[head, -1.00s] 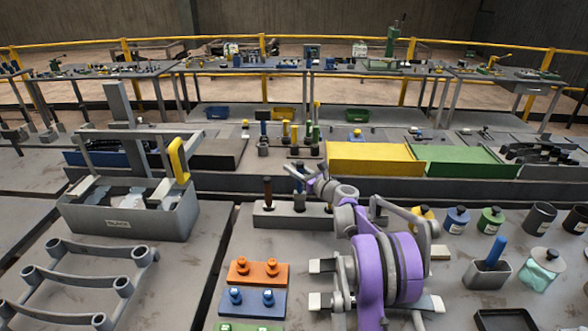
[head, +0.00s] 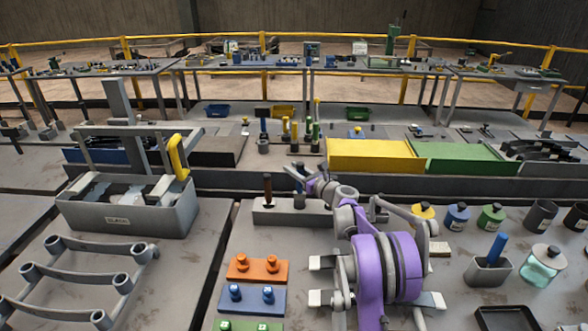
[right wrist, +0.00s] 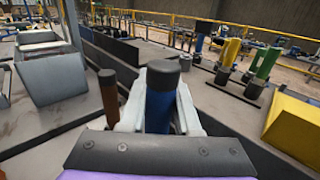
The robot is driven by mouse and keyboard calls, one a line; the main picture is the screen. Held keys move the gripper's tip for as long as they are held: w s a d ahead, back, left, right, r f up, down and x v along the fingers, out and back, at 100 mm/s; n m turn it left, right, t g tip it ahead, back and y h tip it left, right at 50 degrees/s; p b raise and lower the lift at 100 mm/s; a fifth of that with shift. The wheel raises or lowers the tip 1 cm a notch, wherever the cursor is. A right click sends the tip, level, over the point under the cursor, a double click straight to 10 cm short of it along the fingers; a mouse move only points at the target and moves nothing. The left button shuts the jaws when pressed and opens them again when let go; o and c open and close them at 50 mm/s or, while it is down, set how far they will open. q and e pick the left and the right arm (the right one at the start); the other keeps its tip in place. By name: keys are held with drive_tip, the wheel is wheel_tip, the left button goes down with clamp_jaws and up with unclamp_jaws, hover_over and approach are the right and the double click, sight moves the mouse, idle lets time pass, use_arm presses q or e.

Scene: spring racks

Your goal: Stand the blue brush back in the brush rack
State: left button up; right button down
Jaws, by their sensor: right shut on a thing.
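The blue brush (right wrist: 160,108) stands roughly upright between the two pale fingers of my right gripper (right wrist: 160,100) in the right wrist view. Its handle is blue with a dark cap, and its lower end is hidden. The gripper is shut on it. In the head view my right gripper (head: 308,180) is over the grey brush rack (head: 275,218), which is partly covered by my purple arm. A brown-handled tool (head: 268,189) stands in the rack, left of the gripper. I cannot tell whether the brush's lower end is inside the rack. My left gripper is out of view.
An orange block (head: 257,268) and a blue block (head: 250,302) lie in front of the rack. A grey bin (head: 130,215) stands left. Yellow (head: 372,156) and green (head: 465,160) bins are behind. A cup (head: 489,272) and jars stand right.

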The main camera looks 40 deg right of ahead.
drive_tip(key=shift+f+b, duration=1.2)
drive_tip(key=shift+f, duration=1.25)
drive_tip(key=c, duration=0.5)
unclamp_jaws()
drive_tip(key=shift+c, duration=0.2)
drive_tip(key=shift+o, duration=0.3)
drive_tip(key=o, duration=0.4)
wheel_tip(320, 180, up, 7)
drive_tip(key=p, duration=0.3)
drive_tip(key=shift+a, duration=0.1)
